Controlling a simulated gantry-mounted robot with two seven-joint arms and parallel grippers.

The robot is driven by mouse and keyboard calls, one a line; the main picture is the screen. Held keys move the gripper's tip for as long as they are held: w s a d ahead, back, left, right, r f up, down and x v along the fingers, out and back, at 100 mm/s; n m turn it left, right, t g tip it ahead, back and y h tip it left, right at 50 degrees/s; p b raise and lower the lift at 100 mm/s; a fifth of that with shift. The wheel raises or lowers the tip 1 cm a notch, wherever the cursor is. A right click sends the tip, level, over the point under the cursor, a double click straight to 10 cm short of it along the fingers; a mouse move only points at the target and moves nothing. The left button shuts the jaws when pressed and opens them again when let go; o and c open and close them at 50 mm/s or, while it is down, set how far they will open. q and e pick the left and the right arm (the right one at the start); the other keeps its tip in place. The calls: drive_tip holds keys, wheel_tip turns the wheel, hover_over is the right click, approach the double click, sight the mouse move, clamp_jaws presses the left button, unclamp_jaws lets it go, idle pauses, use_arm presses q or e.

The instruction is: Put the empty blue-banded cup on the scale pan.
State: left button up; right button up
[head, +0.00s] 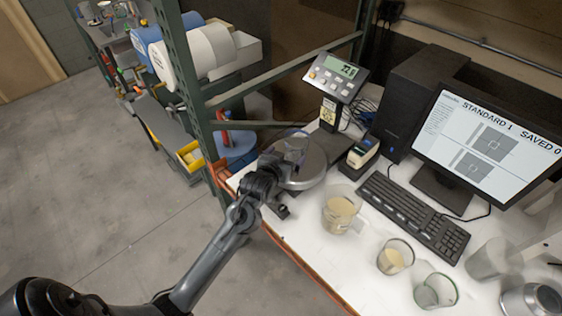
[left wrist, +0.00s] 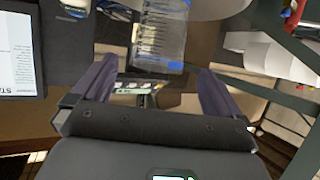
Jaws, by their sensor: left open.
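The clear cup with blue marks (head: 294,146) appears to stand on the round scale pan (head: 308,180) in the head view. It is partly hidden by my left gripper (head: 277,165). The left wrist view shows the clear cup (left wrist: 160,38) with blue at its edges, just beyond and between the spread fingers of my left gripper (left wrist: 155,85). These fingers are open, with a gap on both sides of the cup. The scale's display (head: 336,72) is lit with digits that look like 22-something. My right gripper is not in view.
Cups with beige contents (head: 341,212) (head: 394,258) and a green-banded cup (head: 435,291) stand right of the pan. A keyboard (head: 413,215), a monitor (head: 487,145) and a label device (head: 360,157) are close by. A green rack post (head: 185,90) rises left of the scale.

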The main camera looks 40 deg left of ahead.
use_arm(q)
drive_tip(key=s+d+f+m+g+h, duration=0.1)
drive_tip(key=s+d, duration=0.4)
drive_tip(key=s, duration=0.5)
drive_tip(key=s+d+f+m+g+h, duration=0.2)
drive_tip(key=s+d+f+g, duration=0.3)
drive_tip(key=s, duration=0.6)
drive_tip(key=s+d+f+m+g+h, duration=0.1)
drive_tip(key=s+d+f+m+g, duration=0.1)
drive_tip(key=s+d, duration=0.4)
drive_tip(key=s+f+g, duration=0.1)
drive_tip(key=s+f, duration=0.1)
drive_tip(key=s, duration=0.2)
drive_tip(key=shift+s+f+m, duration=0.2)
drive_tip(key=shift+f+m, duration=0.1)
wheel_tip(320, 180, up, 17)
drive_tip(key=p, duration=1.6)
drive_tip(key=shift+f+p, duration=0.15)
drive_tip(key=shift+p, duration=0.15)
drive_tip(key=shift+f, duration=0.1)
